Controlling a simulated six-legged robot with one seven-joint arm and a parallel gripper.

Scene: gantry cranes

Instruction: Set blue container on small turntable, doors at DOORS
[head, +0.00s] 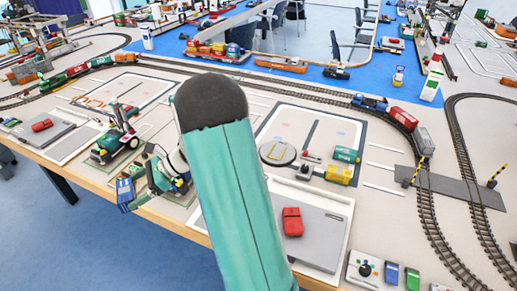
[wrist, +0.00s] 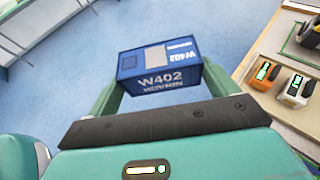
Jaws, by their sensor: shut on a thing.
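The blue container (wrist: 158,80), marked W402, is held between the two green fingers of my gripper (wrist: 161,85) in the wrist view. Blue floor shows behind it. In the head view the container (head: 125,189) is at the left, by the table's front edge, with my gripper (head: 133,194) around it. The small turntable, a grey round disc (head: 288,158) with a yellow outline on top, lies on a marked pad right of my arm, well apart from the container. No DOORS lettering is legible, and I cannot tell which container end has doors.
A red vehicle (head: 292,222) sits on a grey plate in front. A green wheeled machine (head: 108,150) stands at left. My arm covers the middle of the head view.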

